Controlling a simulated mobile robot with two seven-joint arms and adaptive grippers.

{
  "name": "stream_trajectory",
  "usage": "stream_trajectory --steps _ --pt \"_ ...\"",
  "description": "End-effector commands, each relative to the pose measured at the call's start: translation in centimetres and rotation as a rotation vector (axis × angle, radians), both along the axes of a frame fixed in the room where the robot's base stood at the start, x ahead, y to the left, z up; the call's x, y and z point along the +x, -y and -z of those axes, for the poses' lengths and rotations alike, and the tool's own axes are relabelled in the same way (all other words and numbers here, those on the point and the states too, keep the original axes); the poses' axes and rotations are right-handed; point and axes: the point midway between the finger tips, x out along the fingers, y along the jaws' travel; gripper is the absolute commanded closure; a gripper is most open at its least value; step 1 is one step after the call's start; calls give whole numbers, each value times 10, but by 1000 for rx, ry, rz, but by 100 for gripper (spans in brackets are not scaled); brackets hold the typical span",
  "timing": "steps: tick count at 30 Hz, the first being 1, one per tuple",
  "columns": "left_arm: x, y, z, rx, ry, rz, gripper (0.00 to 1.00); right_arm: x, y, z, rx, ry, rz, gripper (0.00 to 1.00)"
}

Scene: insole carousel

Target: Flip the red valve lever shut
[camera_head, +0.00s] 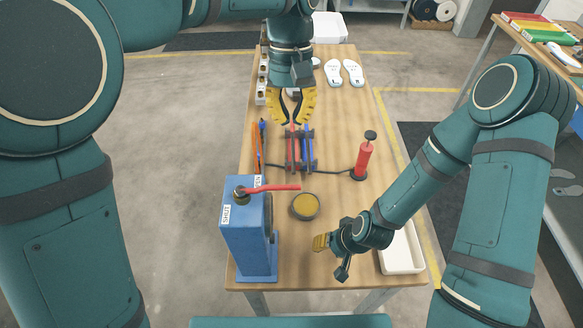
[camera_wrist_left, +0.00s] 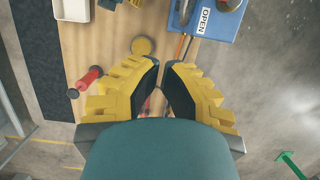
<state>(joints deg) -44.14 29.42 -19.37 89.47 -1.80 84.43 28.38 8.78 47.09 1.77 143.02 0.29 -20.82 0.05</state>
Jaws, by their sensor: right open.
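The red valve lever (camera_head: 275,188) sits on top of the blue valve block (camera_head: 246,238) at the table's front left. It points right from its dark pivot, away from the SHUT label on the block's left side. An OPEN label lies by the lever's far side, and it also shows in the left wrist view (camera_wrist_left: 202,19). My left gripper (camera_head: 293,122) is over the table beyond the valve, apart from the lever. Its yellow fingertips are close together with a narrow gap and nothing seen between them. My right gripper (camera_head: 319,242) is open, low at the front right, apart from the lever.
A round dark-yellow piece (camera_head: 305,206) lies right of the valve. Behind it are a red-and-blue fixture (camera_head: 300,150) and a red hand pump (camera_head: 364,158) joined by a hose. A white tray (camera_head: 402,268) is at the front right. White insoles (camera_head: 343,72) lie at the far end.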

Motion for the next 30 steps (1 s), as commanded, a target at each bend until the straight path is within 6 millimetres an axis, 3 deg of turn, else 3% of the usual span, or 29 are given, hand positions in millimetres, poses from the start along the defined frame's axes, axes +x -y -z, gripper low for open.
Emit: stream_trajectory --steps 17,22,30 --pt "-26 0 98 3 -3 1 100 1 -1 13 -2 1 1 53" --pt "-51 0 87 -1 1 4 100 1 -1 10 -2 1 1 53" --pt "-64 0 85 0 0 0 100 0 0 10 -2 0 0 53"
